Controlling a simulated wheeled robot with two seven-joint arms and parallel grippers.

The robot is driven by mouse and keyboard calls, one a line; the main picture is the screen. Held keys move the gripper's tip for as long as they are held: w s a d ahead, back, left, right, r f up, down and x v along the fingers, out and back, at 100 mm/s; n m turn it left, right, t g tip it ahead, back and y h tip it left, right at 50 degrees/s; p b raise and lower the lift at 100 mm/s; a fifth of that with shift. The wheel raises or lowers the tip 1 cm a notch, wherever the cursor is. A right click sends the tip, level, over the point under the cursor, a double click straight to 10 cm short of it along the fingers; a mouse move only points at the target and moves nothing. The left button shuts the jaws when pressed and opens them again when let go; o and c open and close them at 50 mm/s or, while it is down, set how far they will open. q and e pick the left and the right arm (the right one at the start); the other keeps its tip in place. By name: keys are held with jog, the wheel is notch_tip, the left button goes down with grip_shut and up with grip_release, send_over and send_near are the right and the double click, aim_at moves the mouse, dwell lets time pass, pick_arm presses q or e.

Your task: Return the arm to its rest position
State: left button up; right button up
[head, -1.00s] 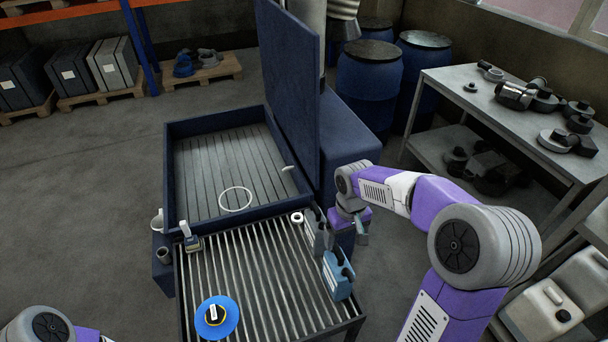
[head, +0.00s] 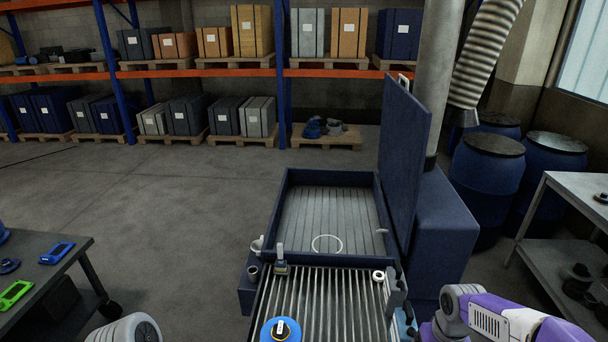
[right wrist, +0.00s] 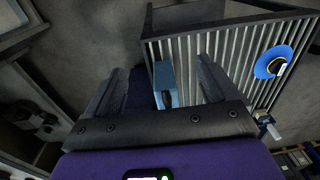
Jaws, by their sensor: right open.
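My right arm, purple and grey, comes in at the lower right of the head view, and its gripper is cut off or hidden below the frame there. In the right wrist view my right gripper (right wrist: 160,82) is open, with its two dark fingers apart. A light blue container (right wrist: 166,84) shows between and beyond the fingers, beside the slatted bench; I cannot see the fingers touching it. Of my left arm, only a grey rounded link shows at the bottom left of the head view; the left gripper is out of view.
The slatted bench (head: 322,312) carries a blue disc (head: 281,330) and a small brush-like item (head: 281,262). Behind it stands an open dark blue washing tub (head: 283,205) with a raised lid (head: 405,150). A grey cart (head: 60,268) is left, a side table (head: 575,215) right. Floor at left-centre is clear.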

jog(key=w+a+f+y+b, duration=0.1)
jog(key=w+a+f, duration=0.1)
jog(key=f, duration=0.3)
jog(key=w+a+f+b, duration=0.1)
jog(key=a+f, duration=0.2)
jog(key=f, duration=0.2)
pick_arm(q)
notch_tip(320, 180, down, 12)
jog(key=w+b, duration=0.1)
jog(key=b, duration=0.8)
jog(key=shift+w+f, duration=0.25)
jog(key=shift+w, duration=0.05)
pick_arm(e)
jog(key=s+a+f+y, duration=0.1)
jog(key=s+a+f, duration=0.3)
jog(key=f, duration=0.5)
jog(key=s+a+f+m+y, duration=0.1)
jog(key=s+a+f, duration=0.4)
jog(key=f, duration=0.5)
jog(key=s+a+f, duration=0.4)
jog(key=a+f, duration=0.2)
jog(key=f, duration=0.3)
jog(key=shift+s+a+f+m+y, duration=0.25)
jog(key=shift+s+a+m+y, duration=0.05)
jog(key=shift+y, duration=0.1)
